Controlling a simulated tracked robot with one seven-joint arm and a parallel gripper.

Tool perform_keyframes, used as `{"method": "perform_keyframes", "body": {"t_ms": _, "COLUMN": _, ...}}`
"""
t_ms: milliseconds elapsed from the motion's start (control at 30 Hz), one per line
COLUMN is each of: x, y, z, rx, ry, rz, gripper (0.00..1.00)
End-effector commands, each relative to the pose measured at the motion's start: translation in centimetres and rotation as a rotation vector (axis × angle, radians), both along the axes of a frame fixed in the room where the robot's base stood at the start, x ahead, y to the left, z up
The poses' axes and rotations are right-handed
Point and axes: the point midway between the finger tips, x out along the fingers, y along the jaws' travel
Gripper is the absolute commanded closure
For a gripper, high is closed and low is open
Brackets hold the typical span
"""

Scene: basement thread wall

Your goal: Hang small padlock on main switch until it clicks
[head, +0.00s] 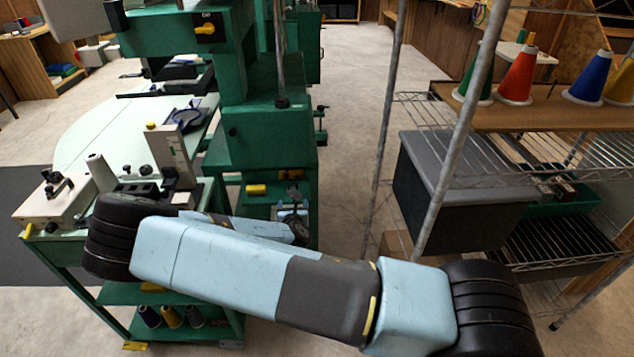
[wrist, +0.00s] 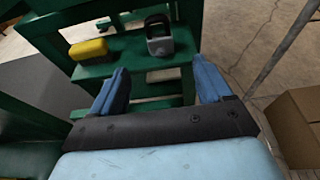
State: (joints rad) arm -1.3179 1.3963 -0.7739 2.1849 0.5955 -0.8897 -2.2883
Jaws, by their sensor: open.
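The main switch (head: 208,28), a yellow handle on a black plate, is high on the green machine in the head view. In the wrist view a small grey block with a dark, arched upper part (wrist: 160,44) stands on a green shelf; it looks like the small padlock, but I cannot be certain. My gripper (wrist: 160,66) is open, its two blue fingers apart with nothing between them. The grey block lies beyond the fingertips, roughly in line with the gap. In the head view my gripper (head: 292,222) is partly hidden behind my arm, low beside the green machine.
A yellow block (wrist: 88,50) lies on the shelf left of the grey block. A cardboard box (wrist: 298,125) is at the right. A wire rack (head: 480,160) with thread cones and a dark bin (head: 425,200) stands right of my arm. Open floor (head: 350,110) lies between machine and rack.

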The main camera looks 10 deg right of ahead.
Motion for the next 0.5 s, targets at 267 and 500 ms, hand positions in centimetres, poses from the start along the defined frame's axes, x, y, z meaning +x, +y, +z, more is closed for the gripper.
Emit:
{"method": "perform_keyframes", "body": {"t_ms": 267, "x": 0.0, "y": -0.5, "z": 0.4, "rx": 0.060, "ry": 0.028, "rz": -0.049, "gripper": 0.21}}
{"method": "perform_keyframes", "body": {"t_ms": 500, "x": 0.1, "y": -2.7, "z": 2.0, "rx": 0.335, "ry": 0.148, "rz": -0.268, "gripper": 0.21}}
